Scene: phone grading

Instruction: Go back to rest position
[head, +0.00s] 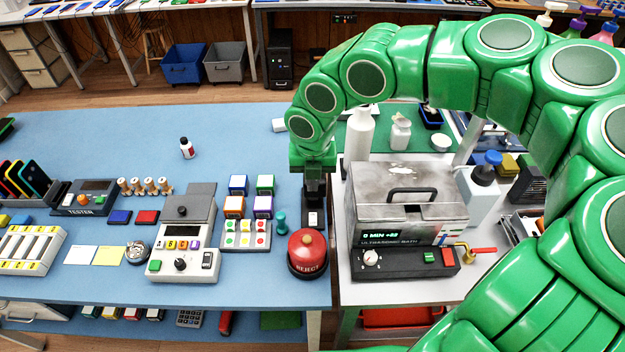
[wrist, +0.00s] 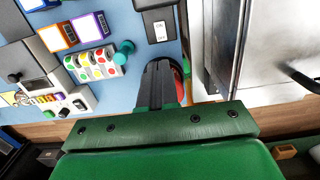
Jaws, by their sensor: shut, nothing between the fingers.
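My green arm reaches in from the right in the head view and bends down over the bench. My gripper (head: 314,205) points down near the right edge of the blue mat (head: 110,135). Its dark fingers are together with nothing between them; they also show in the wrist view (wrist: 160,68). In the head view it is behind the red REJECT button (head: 308,253) and left of the ultrasonic bath (head: 405,215). In the wrist view the fingers cover most of the red button. A small dark switch box (wrist: 160,25) lies close by; whether the fingers touch anything is unclear.
A grading console (head: 185,240), coloured boxes (head: 238,185) and a teal peg (head: 280,222) stand left of my gripper. A white bottle (head: 358,135) stands behind the bath.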

